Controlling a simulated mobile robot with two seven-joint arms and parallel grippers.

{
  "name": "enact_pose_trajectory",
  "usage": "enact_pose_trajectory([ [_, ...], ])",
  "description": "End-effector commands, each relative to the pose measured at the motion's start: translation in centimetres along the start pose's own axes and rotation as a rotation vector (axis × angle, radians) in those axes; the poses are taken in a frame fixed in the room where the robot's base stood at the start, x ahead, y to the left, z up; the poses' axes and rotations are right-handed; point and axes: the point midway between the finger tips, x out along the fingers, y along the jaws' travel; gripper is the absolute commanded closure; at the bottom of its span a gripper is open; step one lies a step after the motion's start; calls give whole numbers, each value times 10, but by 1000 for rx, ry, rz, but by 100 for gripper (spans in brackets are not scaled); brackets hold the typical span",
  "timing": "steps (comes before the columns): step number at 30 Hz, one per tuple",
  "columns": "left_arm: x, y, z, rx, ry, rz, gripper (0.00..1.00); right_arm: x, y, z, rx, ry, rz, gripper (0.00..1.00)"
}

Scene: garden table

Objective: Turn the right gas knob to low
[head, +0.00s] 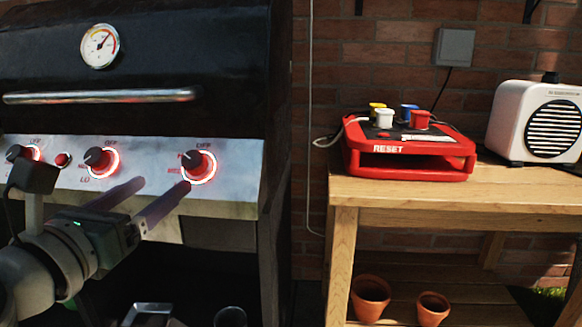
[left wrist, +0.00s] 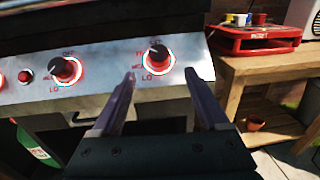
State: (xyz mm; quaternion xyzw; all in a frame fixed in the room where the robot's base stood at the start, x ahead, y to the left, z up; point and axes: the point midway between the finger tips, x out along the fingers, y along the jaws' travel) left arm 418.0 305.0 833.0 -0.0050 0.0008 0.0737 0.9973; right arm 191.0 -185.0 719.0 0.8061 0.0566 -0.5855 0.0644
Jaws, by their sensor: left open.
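The right gas knob (head: 197,166) is black with a lit red ring, on the grill's steel panel (head: 236,160). OFF is marked above it; its exact pointer direction is too small to read. In the left wrist view the same knob (left wrist: 158,57) shows LO below it. My left gripper (head: 163,184) is open and empty, just in front of and below the right knob, not gripping it. In the left wrist view its two fingertips (left wrist: 160,74) point up on either side below the knob. My right gripper is not in view.
The middle knob (head: 97,160), a small red button (head: 64,160) and a left knob (head: 20,154) share the panel. The lid handle (head: 100,96) juts out above. A wooden table (head: 450,197) at right holds a red game box (head: 408,160) and a white speaker (head: 510,122).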

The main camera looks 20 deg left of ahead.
Motion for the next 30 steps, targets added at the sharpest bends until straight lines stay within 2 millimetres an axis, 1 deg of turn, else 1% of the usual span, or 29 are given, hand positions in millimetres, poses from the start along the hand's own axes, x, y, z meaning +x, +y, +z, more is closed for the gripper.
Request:
enact_pose_trajectory([
  [3,19,0,2,-4,-4,0,22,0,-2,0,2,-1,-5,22],
  [9,55,0,0,-7,-4,0,22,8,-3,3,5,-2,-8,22],
  [15,80,0,0,-7,-3,1,22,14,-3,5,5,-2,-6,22],
  [20,88,0,1,-7,-2,0,22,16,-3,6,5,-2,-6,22],
  [28,89,0,1,-7,-2,0,22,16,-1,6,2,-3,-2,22],
  [30,89,0,1,-7,-2,0,30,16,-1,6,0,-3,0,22],
])
